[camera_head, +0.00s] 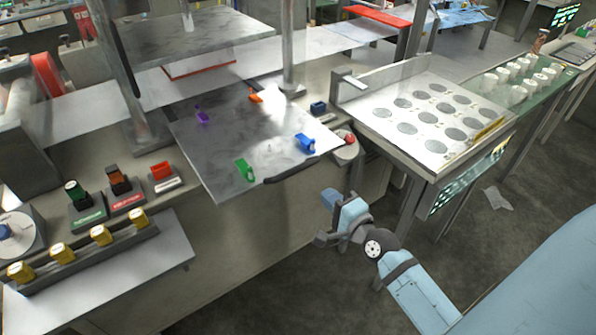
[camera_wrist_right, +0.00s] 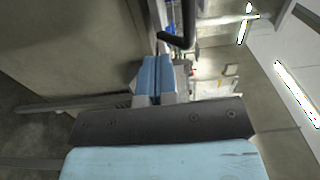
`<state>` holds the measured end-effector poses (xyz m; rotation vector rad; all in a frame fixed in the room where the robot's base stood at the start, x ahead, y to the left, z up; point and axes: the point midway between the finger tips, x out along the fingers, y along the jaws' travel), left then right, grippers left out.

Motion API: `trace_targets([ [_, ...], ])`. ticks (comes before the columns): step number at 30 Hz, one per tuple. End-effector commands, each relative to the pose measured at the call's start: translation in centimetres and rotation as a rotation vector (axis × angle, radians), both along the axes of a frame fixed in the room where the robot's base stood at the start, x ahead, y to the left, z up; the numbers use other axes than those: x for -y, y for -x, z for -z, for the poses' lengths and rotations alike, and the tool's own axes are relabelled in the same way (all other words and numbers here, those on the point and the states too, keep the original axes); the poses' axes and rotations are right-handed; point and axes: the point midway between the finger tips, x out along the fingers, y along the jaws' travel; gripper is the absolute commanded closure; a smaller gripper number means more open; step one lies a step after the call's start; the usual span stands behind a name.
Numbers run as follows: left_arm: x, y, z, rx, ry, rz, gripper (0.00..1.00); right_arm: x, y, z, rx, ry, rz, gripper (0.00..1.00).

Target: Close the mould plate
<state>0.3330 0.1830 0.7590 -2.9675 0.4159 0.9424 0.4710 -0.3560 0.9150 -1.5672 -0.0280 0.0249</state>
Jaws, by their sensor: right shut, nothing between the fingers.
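The mould plate (camera_head: 225,150) is a flat grey metal plate lying in the machine below a raised upper plate (camera_head: 190,42). Its front corner sticks out past the machine's front edge. A dark bar handle (camera_head: 300,169) runs along its front right edge, and it also shows in the right wrist view (camera_wrist_right: 178,40). Small purple, orange, blue and green pieces sit on the plate. My right gripper (camera_head: 330,198) is in front of and below the handle, apart from it. Its blue fingers (camera_wrist_right: 155,75) are shut and empty. My left gripper is not in view.
A red button (camera_head: 349,139) sits on a round base right of the handle. A table with round discs (camera_head: 436,112) stands to the right. Control switches (camera_head: 117,182) and a rack of yellow pieces (camera_head: 100,236) are at the left. Open floor lies around my right arm.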

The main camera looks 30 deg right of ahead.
Motion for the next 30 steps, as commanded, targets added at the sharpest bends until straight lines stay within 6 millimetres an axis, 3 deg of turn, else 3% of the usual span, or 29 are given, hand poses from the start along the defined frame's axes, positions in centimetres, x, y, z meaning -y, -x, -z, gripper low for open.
trace_targets([
  [9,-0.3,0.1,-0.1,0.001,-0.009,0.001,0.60,-0.3,-6.9,-0.2,0.002,0.002,0.000,1.00],
  [15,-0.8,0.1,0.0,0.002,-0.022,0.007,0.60,-0.4,-9.9,-0.1,0.001,0.001,-0.001,1.00],
  [21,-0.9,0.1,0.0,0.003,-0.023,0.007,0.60,-0.5,-11.0,0.0,0.000,0.002,-0.001,1.00],
  [30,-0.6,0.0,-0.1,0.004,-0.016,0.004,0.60,-0.4,-11.1,0.0,-0.001,0.003,-0.001,1.00],
])
